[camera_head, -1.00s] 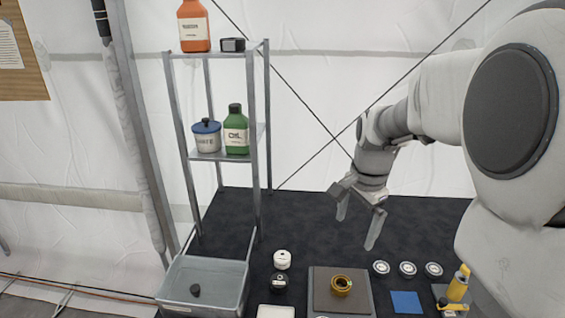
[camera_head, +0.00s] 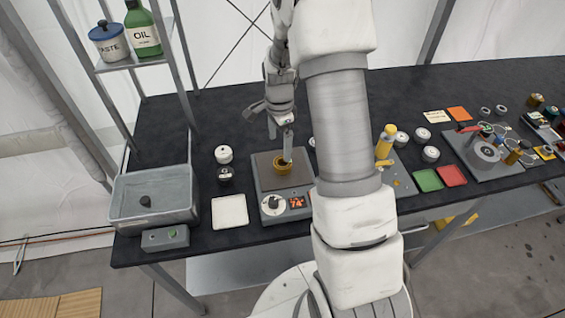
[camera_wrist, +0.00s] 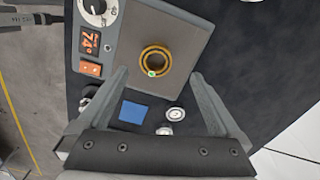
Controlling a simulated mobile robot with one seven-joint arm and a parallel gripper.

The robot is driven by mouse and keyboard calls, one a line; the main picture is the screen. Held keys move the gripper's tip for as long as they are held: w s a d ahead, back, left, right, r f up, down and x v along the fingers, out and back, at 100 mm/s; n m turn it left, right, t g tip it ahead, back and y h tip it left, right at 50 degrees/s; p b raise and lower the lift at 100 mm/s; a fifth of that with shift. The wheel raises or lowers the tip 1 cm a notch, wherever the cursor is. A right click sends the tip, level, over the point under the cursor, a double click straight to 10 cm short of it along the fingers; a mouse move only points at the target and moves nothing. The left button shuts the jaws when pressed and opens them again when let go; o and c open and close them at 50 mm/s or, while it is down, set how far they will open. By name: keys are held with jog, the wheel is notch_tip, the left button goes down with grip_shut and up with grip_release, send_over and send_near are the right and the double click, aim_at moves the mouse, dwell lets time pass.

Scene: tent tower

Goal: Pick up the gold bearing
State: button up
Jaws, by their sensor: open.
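The gold bearing (camera_head: 282,168) is a ring lying flat on the brown plate of a small heater (camera_head: 268,184) with a dial and a red display. In the wrist view the bearing (camera_wrist: 156,49) shows a dark ring and a small green spot on its near edge. My gripper (camera_head: 270,127) is above and behind the heater, empty, one finger overlapping the bearing in the picture. In the wrist view the gripper (camera_wrist: 158,85) is open, its two fingers apart, with the bearing beyond the fingertips and between their lines. The two do not appear to touch.
A grey bin (camera_head: 155,200) and a shelf (camera_head: 128,62) with an oil bottle (camera_head: 143,32) stand left. White and black round pots (camera_head: 223,154) and a white pad (camera_head: 230,212) lie left of the heater. A yellow bottle (camera_head: 385,142) stands right, beyond my arm.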

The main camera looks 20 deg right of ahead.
notch_tip(320, 180, down, 2)
jog(key=shift+f, duration=0.1)
jog(key=f, duration=0.1)
jog(key=f+p, duration=0.1)
jog(key=f, duration=0.1)
jog(key=shift+s+d+f, duration=0.35)
jog(key=shift+f, duration=0.6)
jog(key=shift+c, duration=0.3)
jog(key=c, duration=1.5)
jog(key=shift+o, duration=0.2)
